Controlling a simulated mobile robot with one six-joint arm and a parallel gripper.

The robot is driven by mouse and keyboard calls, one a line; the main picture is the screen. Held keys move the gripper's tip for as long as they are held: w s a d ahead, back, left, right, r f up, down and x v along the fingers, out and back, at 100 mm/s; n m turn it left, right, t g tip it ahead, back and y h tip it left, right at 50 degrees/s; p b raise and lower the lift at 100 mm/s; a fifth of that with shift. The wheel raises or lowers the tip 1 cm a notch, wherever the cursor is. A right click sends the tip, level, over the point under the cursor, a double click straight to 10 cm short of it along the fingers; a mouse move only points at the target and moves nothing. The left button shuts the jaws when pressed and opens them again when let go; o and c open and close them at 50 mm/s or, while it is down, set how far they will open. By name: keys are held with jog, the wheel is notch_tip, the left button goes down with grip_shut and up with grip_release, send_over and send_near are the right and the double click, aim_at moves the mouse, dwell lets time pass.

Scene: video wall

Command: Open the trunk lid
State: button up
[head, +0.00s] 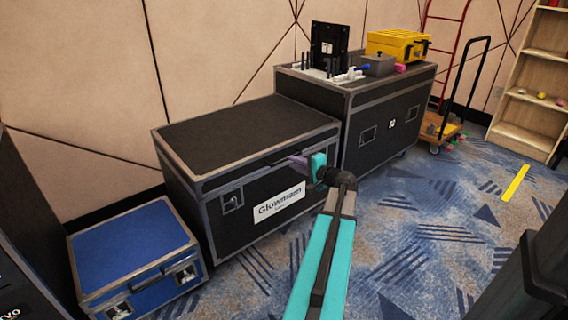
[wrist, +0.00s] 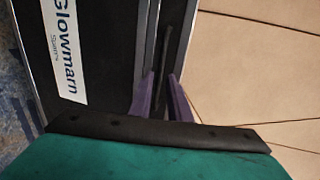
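The black trunk marked "Glowmarn" (head: 240,222) stands against the wall with its metal-edged lid (head: 235,132) closed. A dark handle bar (head: 284,157) runs along the lid's front edge. My gripper (head: 299,163) is at the right part of that front edge, by the handle. In the wrist view my purple fingers (wrist: 162,100) are apart, with the dark handle bar (wrist: 166,48) lying between them. I cannot tell whether either finger touches it. A latch (head: 232,201) shows on the left of the trunk's front.
A blue case (head: 135,245) stands to the left of the trunk. A taller black case (head: 385,125) stands to the right, carrying a yellow toolbox (head: 396,45) and other items. A hand truck and shelf (head: 530,95) are further right. The carpet in front is clear.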

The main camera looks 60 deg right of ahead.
aim_at(286, 159)
jog(key=shift+b+x, duration=0.6)
jog(key=shift+x, duration=2.4)
grip_shut()
